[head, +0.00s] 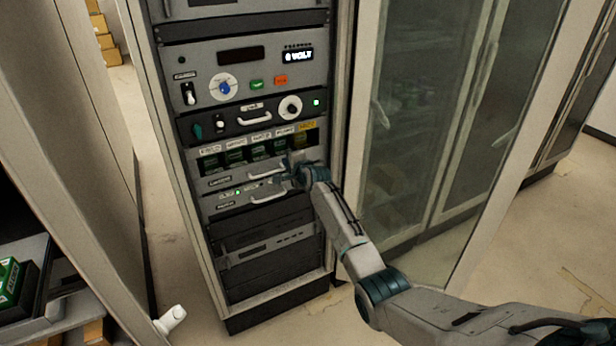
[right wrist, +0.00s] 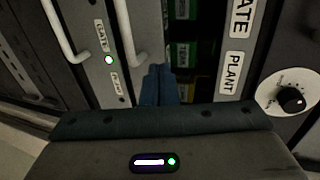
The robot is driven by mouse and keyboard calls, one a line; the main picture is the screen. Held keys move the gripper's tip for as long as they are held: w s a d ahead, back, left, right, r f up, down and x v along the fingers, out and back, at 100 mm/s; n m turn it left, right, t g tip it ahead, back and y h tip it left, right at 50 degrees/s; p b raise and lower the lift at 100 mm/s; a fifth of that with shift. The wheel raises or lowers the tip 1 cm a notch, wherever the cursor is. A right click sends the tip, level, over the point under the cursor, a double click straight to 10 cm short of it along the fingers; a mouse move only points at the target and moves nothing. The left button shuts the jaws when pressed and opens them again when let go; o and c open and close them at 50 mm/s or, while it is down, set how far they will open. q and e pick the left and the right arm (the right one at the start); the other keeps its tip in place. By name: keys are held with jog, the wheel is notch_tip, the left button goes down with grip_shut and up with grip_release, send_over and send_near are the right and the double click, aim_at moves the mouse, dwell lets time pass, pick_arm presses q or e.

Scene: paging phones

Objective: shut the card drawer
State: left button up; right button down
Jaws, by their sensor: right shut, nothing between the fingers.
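The card drawer (head: 220,181) is a grey front with a pale bar handle, low in the equipment rack, just under a row of green cards (head: 236,156) behind white labels. The cards also show in the right wrist view (right wrist: 182,58), beside a drawer handle (right wrist: 128,40). How far the drawer stands out is hard to tell. My right gripper (head: 286,180) is at the right part of the drawer fronts and covers some of them. Its dark fingers (right wrist: 157,85) are shut and empty, close to the handle and cards; I cannot tell whether they touch. My left gripper is not in view.
Another grey front (head: 229,203) with a green light and handle sits just below. Panels with knobs and switches (head: 223,87) are above. A glass-door cabinet (head: 415,120) stands right of the rack. A shelf with a green box (head: 12,282) is at lower left.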

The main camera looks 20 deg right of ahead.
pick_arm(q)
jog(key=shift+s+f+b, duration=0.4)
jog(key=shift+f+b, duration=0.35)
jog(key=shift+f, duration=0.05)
pick_arm(e)
jog(key=v, duration=0.9)
jog(key=shift+s, duration=0.25)
